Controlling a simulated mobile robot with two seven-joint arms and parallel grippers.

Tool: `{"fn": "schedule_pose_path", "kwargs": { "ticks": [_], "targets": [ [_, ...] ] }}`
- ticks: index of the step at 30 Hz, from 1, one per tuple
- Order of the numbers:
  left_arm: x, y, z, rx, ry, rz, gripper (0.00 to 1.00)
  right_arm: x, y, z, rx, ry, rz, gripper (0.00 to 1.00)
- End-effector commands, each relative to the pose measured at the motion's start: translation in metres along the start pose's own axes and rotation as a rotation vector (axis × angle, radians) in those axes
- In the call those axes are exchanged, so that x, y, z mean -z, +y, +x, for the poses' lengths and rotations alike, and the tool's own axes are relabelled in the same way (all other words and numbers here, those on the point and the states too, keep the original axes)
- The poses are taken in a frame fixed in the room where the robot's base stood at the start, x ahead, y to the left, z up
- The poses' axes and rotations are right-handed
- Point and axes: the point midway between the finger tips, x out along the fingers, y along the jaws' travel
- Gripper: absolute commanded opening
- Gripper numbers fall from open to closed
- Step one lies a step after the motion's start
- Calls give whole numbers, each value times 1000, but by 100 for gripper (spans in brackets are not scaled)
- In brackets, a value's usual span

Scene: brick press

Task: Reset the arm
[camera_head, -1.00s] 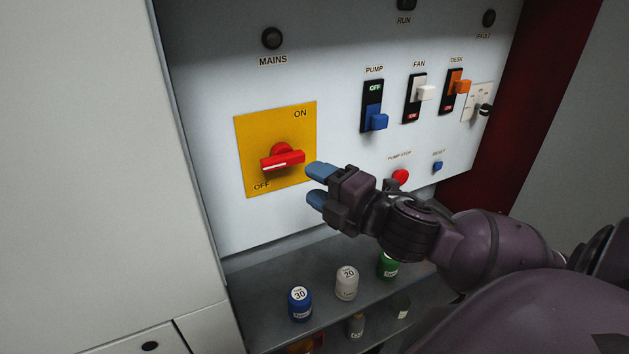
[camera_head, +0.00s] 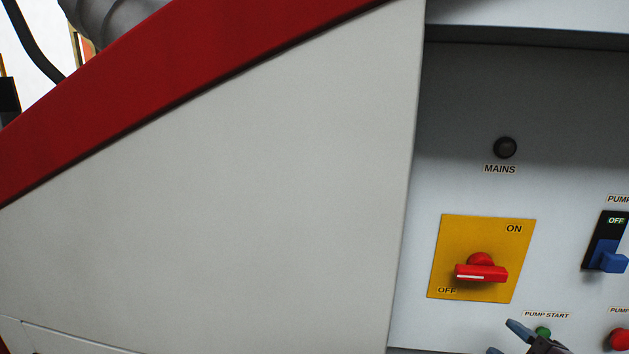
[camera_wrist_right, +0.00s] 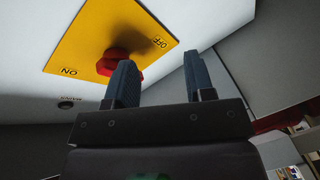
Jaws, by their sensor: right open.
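My right gripper (camera_head: 507,339) is at the bottom edge of the head view, below the yellow mains switch plate (camera_head: 450,250). Only its blue-grey fingers and a bit of the dark hand show there. In the right wrist view my right gripper (camera_wrist_right: 158,72) has its two fingers apart with nothing between them. The red mains knob (camera_head: 481,271) has its bar lying roughly level. The same red knob (camera_wrist_right: 113,57) shows partly behind one finger in the wrist view; it is not between the fingers. My left gripper is in neither view.
A green PUMP START button (camera_head: 543,332) lies right behind the gripper. A blue PUMP switch (camera_head: 607,255), showing OFF, and a red button (camera_head: 620,339) are at the right edge. A large pale side panel (camera_head: 240,200) with a red border fills the left.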

Motion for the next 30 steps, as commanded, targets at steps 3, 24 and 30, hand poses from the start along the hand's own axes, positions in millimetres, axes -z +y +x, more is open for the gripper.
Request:
{"fn": "schedule_pose_path", "kwargs": {
  "ticks": [3, 24, 30],
  "targets": [
    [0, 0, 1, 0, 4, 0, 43, -26, -38, 1, 31, -55, 171, 49],
    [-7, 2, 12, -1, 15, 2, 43, -77, -296, -67, 119, -447, 990, 49],
    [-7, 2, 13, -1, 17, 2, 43, -77, -304, -76, 120, -468, 1008, 49]
  ]
}}
